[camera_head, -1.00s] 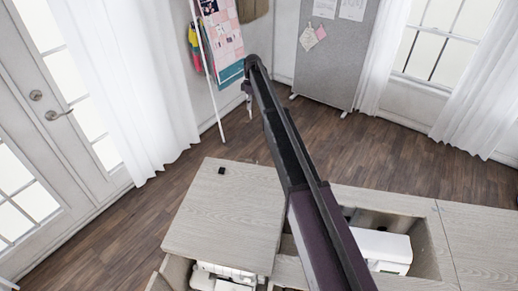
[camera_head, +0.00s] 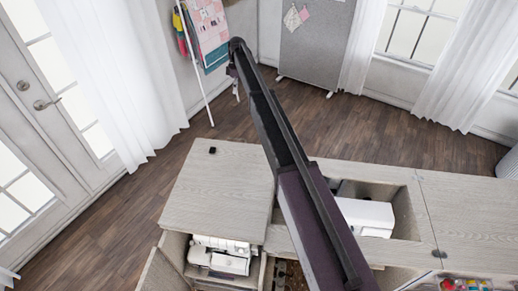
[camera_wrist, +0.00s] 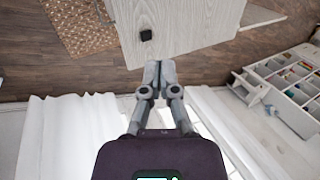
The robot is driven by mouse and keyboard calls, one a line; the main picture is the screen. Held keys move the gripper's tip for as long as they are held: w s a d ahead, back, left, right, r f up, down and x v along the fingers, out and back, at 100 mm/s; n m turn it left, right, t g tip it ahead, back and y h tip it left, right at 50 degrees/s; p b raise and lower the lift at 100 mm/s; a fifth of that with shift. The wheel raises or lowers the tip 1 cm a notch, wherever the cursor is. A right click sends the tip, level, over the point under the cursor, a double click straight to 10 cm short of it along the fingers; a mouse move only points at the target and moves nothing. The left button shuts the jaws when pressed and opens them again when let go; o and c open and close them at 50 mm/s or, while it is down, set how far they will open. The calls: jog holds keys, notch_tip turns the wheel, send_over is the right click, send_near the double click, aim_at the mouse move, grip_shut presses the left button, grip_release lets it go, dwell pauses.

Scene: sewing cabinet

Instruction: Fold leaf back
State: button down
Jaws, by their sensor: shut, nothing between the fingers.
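The cabinet leaf (camera_head: 215,190) is a pale wood-grain panel lying flat at the left end of the sewing cabinet. A small black block (camera_head: 212,150) sits near its far left corner. In the wrist view the leaf (camera_wrist: 195,22) reaches down from the top edge, with the black block (camera_wrist: 146,35) near its edge. My gripper (camera_wrist: 159,68) is shut and empty. It appears just below the leaf's edge in the wrist picture; whether it touches the leaf cannot be told. My arm hides part of the cabinet in the head view.
A white sewing machine (camera_head: 366,216) sits in the cabinet's opening. Below the leaf, a cabinet door (camera_head: 160,274) stands open beside shelved white machines (camera_head: 222,262). A white rack with fabric (camera_head: 207,35) stands behind. Wood floor (camera_head: 400,140) behind the cabinet is clear.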

jog(key=s+d+f+m+t+b, duration=0.1)
jog(key=s+d+m, duration=0.4)
jog(key=s, duration=1)
jog(key=s+d+f+m+t+b, duration=0.2)
jog(key=s+d+f+m, duration=0.2)
jog(key=s+d, duration=0.6)
jog(key=s+d+f+m+t+h+b, duration=0.1)
jog(key=s+d+m, duration=0.5)
jog(key=s, duration=1.4)
jog(key=shift+d+f+m+t+b, duration=0.45)
jog(key=shift+d+f+b, duration=0.3)
jog(key=shift+d, duration=0.4)
